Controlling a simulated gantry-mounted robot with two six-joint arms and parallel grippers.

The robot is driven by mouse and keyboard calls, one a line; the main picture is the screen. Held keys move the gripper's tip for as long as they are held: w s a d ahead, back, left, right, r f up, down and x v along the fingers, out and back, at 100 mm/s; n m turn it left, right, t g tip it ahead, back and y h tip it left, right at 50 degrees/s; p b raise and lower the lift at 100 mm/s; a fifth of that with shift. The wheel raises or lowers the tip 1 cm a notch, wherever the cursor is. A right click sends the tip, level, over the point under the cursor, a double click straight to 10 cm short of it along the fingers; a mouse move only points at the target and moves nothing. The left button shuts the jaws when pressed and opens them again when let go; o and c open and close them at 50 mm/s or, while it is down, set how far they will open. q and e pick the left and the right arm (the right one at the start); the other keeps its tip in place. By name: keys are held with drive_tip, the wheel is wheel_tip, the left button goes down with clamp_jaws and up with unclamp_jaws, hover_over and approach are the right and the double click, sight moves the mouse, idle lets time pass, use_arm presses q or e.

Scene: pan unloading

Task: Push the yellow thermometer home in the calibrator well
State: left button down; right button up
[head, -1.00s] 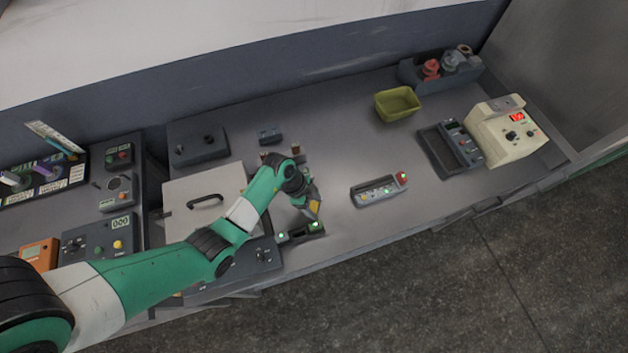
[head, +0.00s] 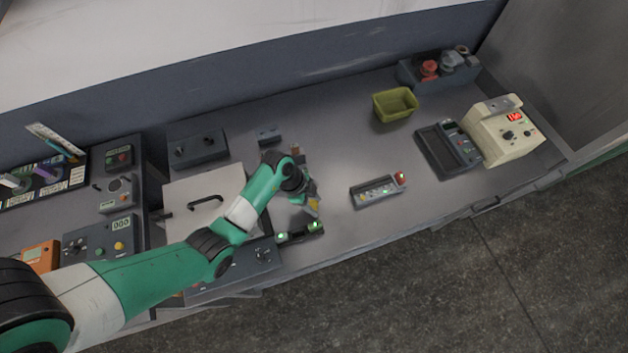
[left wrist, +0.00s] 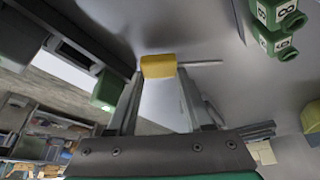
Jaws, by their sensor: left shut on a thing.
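My left gripper (head: 312,206) is above the bench, just beyond a dark unit with green lights (head: 300,232). It is shut on the yellow thermometer (left wrist: 158,66), whose yellow handle lies between the fingertips in the left wrist view. A thin grey rod sticks out from the handle to the right there. The yellow also shows at the fingertips in the head view (head: 313,207). The cream device with a red display (head: 508,130) stands at the right end of the bench and looks like the calibrator. I cannot make out its well. My right gripper is not in view.
A long unit with a red button (head: 378,190) lies right of my gripper. A yellow-green bin (head: 396,104) and a dark tray (head: 440,150) stand farther right. A lidded plate with a handle (head: 190,190) is left. The middle of the bench is mostly clear.

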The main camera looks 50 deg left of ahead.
use_arm(q)
wheel_tip(320, 180, up, 8)
drive_tip(key=r+p, duration=0.1)
drive_tip(key=p, duration=0.1)
wheel_tip(320, 180, up, 13)
drive_tip(key=p, duration=1.4)
hover_over(314, 206)
drive_tip(key=shift+w, duration=0.1)
